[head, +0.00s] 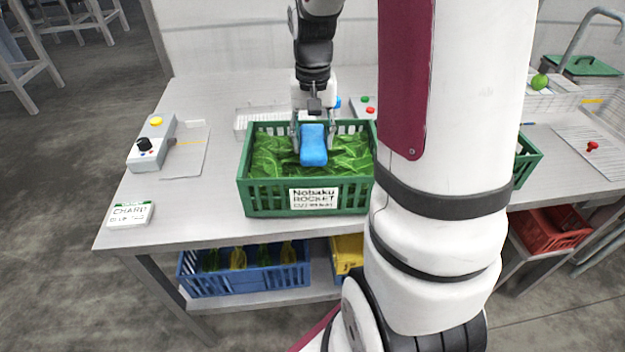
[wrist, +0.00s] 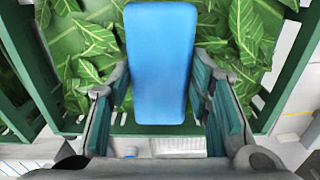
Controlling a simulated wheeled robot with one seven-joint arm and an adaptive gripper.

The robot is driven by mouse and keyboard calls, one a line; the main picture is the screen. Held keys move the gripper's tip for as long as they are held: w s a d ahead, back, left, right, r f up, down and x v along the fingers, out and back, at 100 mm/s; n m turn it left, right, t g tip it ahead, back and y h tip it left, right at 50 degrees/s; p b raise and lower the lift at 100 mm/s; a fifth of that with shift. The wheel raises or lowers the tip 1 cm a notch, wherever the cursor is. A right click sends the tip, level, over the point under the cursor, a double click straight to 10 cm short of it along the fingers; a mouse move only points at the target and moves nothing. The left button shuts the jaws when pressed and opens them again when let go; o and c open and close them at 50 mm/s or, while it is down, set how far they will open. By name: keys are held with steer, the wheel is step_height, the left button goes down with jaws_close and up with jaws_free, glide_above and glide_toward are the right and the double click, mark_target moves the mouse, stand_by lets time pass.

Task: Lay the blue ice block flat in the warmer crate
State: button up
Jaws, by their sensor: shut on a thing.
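The blue ice block (head: 313,150) is between the fingers of my gripper (head: 313,137), which is shut on it. In the wrist view the block (wrist: 160,65) stretches away from my gripper (wrist: 165,100), over green leaves. The green crate (head: 260,199) labelled "Nobaku Rocket" holds the leaves (head: 270,155). The block is over this crate, low near the leaves; I cannot tell whether it touches them. A second green crate (head: 527,160) is mostly hidden behind my arm. The frames do not show which crate is the warmer.
A control box (head: 152,142) with a yellow button and black knob stands on the left of the table (head: 180,218). A small white sign (head: 130,214) is at the front left corner. A blue crate (head: 215,280) and a red crate (head: 552,229) sit below. My arm blocks the table's middle right.

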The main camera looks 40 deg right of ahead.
step_height(320, 180, down, 10)
steer(key=shift+a+r+b, duration=0.1)
steer(key=shift+b, duration=0.2)
stand_by(0.3)
steer(key=o, duration=1.2)
steer(key=shift+o, duration=0.2)
